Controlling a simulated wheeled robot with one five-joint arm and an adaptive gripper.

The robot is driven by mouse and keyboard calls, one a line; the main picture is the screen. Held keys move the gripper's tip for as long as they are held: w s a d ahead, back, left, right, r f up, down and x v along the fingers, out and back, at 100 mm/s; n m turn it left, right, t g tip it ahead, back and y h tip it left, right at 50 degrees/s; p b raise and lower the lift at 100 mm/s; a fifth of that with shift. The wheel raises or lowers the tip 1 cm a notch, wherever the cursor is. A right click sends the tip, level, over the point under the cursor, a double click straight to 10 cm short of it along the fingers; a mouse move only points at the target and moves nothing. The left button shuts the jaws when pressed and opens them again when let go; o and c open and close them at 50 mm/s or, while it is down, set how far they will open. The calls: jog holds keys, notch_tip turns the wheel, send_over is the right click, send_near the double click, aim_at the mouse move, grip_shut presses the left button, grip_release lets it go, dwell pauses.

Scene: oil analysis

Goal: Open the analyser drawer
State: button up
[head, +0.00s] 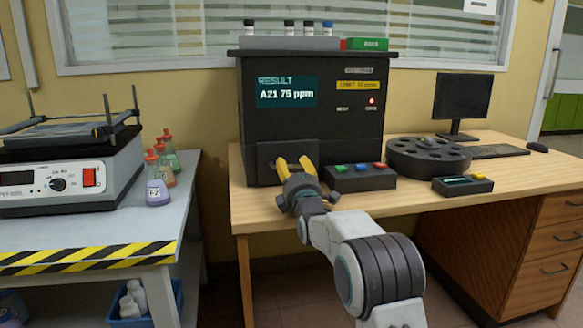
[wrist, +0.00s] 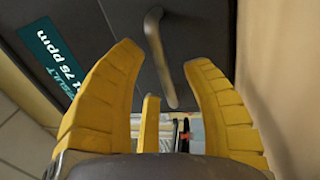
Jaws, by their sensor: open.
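The analyser (head: 335,125) is a black box on the wooden desk, its screen reading "RESULT A21 75 ppm". Its drawer front (head: 265,158) is low on the left of the front face and looks shut, partly hidden by my gripper. My gripper (head: 293,161) is open, its yellow fingers pointing at the drawer front. The handle is hidden in the head view.
A button box (head: 360,177) stands right of my gripper, with a round black carousel (head: 428,157) and a small device (head: 462,185) beyond. Vials (head: 289,29) stand on top of the analyser. At left, a bench (head: 100,222) holds a shaker (head: 70,175) and flasks (head: 157,185).

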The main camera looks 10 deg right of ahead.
jog(key=shift+w+r, duration=0.15)
jog(key=shift+w, duration=0.65)
jog(key=shift+o, duration=0.3)
grip_shut()
